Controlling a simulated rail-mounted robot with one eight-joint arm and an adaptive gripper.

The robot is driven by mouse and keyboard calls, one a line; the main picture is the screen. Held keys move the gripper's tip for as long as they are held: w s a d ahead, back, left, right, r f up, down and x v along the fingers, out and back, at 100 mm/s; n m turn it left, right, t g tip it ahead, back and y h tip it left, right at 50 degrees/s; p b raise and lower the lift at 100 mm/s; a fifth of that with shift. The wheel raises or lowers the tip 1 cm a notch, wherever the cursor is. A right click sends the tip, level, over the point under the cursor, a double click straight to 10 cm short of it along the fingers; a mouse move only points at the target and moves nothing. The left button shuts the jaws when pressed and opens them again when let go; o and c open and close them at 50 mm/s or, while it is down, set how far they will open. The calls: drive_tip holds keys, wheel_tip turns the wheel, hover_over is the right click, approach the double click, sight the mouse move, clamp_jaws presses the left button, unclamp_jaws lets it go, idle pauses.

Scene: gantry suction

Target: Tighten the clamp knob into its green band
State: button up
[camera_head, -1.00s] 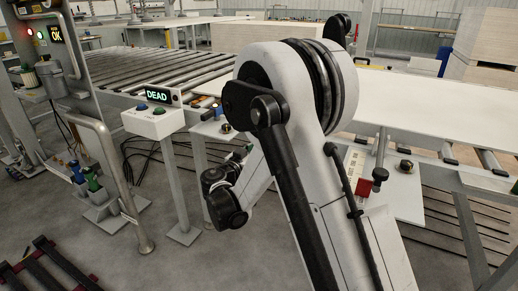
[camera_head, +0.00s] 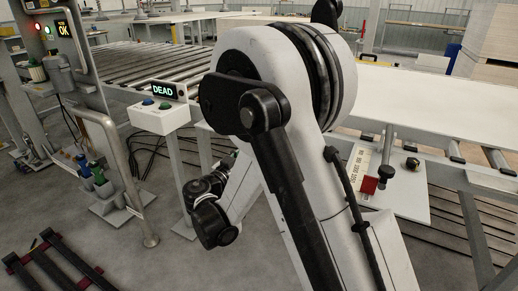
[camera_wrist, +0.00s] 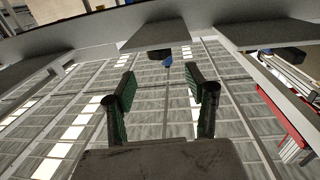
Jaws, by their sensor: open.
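A black round-headed knob (camera_head: 386,172) stands beside a red block (camera_head: 369,185) and a pale scale plate (camera_head: 359,162) at the conveyor's near edge, right of my arm in the head view. I cannot tell if this is the clamp knob, and no green band can be made out there. My gripper (camera_wrist: 160,80) shows in the wrist view with two green-padded fingers spread apart and nothing between them. Beyond the fingertips are a small blue thing (camera_wrist: 168,61) and a dark piece (camera_wrist: 158,53), both too small to identify. In the head view my arm hides much of the middle.
A box with a lit DEAD sign (camera_head: 162,90) and buttons stands on a post left of my arm. A bent metal rail (camera_head: 125,180) stands further left. A large white panel (camera_head: 425,100) lies on the conveyor. A red beam (camera_wrist: 284,115) runs along the wrist view's right side.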

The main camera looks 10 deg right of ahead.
drive_tip(key=v, duration=0.3)
drive_tip(key=shift+s+a, duration=0.25)
drive_tip(key=w+d+r+n+g+y+p, duration=0.1)
drive_tip(key=w+d+r+g+y+p, duration=0.15)
drive_tip(key=d+r+g+p, duration=0.3)
drive_tip(key=w+d+r+n+g+y+p, duration=0.1)
drive_tip(key=w+d+r+g+y+p, duration=0.15)
drive_tip(key=d+g+p, duration=0.4)
drive_tip(key=w+a+r+n+y+p, duration=0.2)
drive_tip(key=w+a+r+y+p, duration=0.15)
drive_tip(key=r+y+p, duration=0.45)
drive_tip(key=shift+n+g, duration=0.3)
drive_tip(key=shift+g, duration=0.1)
wheel_tip(320, 180, down, 15)
drive_tip(key=shift+w+d+r, duration=0.1)
drive_tip(key=shift+w, duration=0.05)
